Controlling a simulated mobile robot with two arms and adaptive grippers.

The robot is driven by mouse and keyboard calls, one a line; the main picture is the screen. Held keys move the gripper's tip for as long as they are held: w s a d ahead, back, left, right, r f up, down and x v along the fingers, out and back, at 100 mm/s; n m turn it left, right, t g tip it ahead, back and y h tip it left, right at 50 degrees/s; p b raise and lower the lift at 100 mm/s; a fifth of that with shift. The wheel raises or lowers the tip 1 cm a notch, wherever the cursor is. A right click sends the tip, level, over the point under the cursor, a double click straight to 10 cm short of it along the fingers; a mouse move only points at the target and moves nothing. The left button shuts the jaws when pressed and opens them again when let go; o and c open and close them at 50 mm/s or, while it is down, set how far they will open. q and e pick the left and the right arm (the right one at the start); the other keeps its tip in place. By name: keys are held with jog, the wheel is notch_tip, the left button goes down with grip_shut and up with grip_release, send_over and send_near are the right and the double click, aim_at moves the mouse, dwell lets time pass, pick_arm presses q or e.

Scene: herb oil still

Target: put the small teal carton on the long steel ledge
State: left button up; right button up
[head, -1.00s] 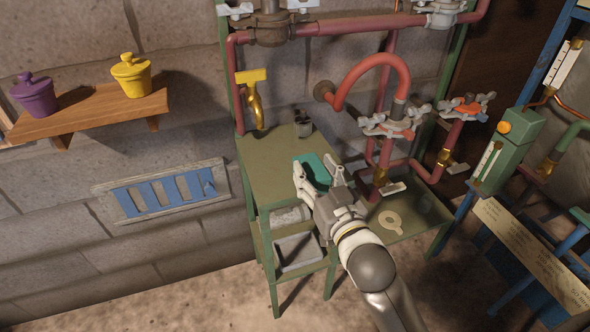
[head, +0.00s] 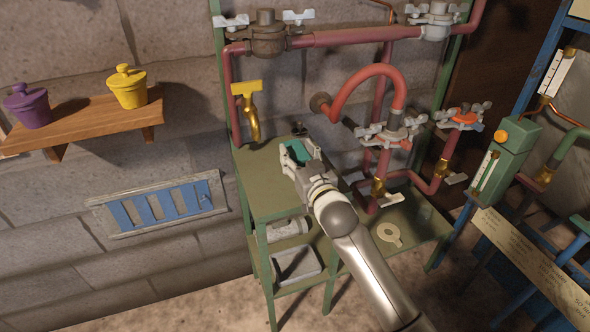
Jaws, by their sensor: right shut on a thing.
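The small teal carton (head: 298,151) is between the fingers of my right gripper (head: 297,156), which is shut on it. Only part of the carton shows, as the fingers and wrist cover the rest. Carton and gripper are over the back part of the green stand's top (head: 265,195). I cannot tell whether the carton touches the top or is held just above it. I cannot make out a long steel ledge for certain in the head view. My left gripper is out of view.
A wooden shelf (head: 85,124) with two pots is at left. The stand top's front is clear.

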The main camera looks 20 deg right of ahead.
jog(key=w+f, duration=0.3)
jog(key=shift+w+d+f, duration=0.1)
jog(key=shift+d+f, duration=0.05)
jog(key=shift+f, duration=0.15)
jog(key=shift+w+f+b, duration=0.1)
jog(key=shift+f+b, duration=0.3)
jog(key=shift+f, duration=1.2)
jog(key=shift+f, duration=0.1)
jog(key=o, duration=0.8)
jog(key=shift+f, duration=0.2)
jog(key=o, duration=0.4)
jog(key=shift+r, duration=0.1)
jog(key=shift+r, duration=0.15)
